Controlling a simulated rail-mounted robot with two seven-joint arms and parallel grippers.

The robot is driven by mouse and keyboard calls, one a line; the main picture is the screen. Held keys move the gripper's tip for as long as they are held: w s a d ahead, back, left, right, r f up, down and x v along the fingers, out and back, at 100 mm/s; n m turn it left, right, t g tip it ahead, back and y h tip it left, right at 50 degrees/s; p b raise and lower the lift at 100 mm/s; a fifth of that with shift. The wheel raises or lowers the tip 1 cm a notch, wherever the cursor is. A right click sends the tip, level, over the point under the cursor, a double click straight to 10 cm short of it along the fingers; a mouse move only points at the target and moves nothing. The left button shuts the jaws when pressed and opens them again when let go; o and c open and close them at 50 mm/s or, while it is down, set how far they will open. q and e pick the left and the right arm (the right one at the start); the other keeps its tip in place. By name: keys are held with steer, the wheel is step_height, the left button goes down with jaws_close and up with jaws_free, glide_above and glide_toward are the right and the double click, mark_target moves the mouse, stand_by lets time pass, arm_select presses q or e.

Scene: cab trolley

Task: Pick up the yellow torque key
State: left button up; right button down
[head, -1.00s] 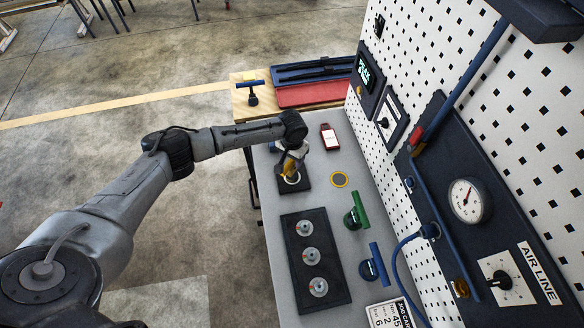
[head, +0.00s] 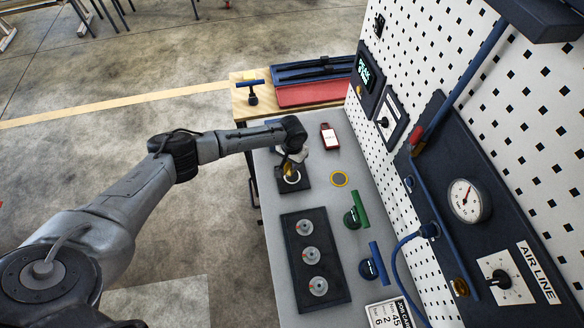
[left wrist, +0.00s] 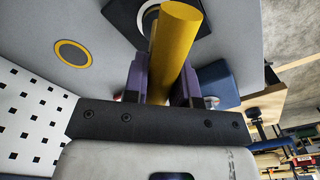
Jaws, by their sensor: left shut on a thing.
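The yellow torque key shows in the left wrist view as a thick yellow cylinder (left wrist: 176,45) between the fingers. My left gripper (head: 291,163) is shut on it, above a dark square pad (head: 303,185) with a white ring (head: 292,178). In the left wrist view the purple-grey fingers flank the key, and its far end overlaps the ring. I cannot tell whether the key still touches the pad. In the head view the gripper hides most of the key. My right gripper is not in view.
A green-handled tool (head: 358,208) and a blue-handled tool (head: 374,264) stand right of a dark tray (head: 291,255) with several round dials. A red device (head: 329,137) and a yellow-ringed disc (head: 339,179) lie nearby. The pegboard panel (head: 470,120) bounds the right side.

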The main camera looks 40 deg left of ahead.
arm_select(q)
jaws_close()
steer(key=shift+r, duration=0.15)
